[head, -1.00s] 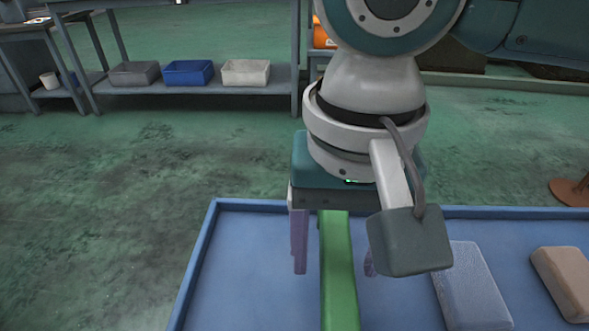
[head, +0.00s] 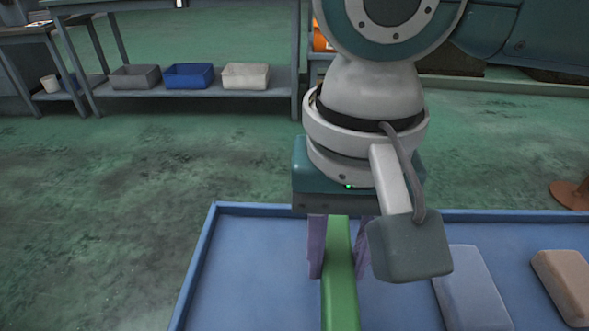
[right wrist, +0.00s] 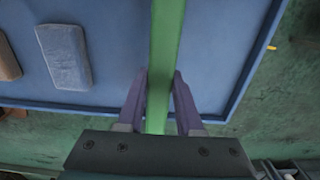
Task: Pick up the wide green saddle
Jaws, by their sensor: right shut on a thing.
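The green saddle (head: 339,285) is a long green bar on the blue tray (head: 250,260). My right gripper (head: 337,262) points down over its far end, with a purple finger on each side, shut on it. In the right wrist view the saddle (right wrist: 166,40) runs away from between the two fingers (right wrist: 160,88). The near end of the saddle is cut off by the bottom edge of the head view. I cannot tell whether it is lifted from the tray. My left gripper is not in view.
A grey-blue block (head: 472,290) and a tan block (head: 565,285) lie on the tray right of the saddle. The tray is bare to its left. Grey, blue (head: 188,76) and white bins stand on a low shelf at the back.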

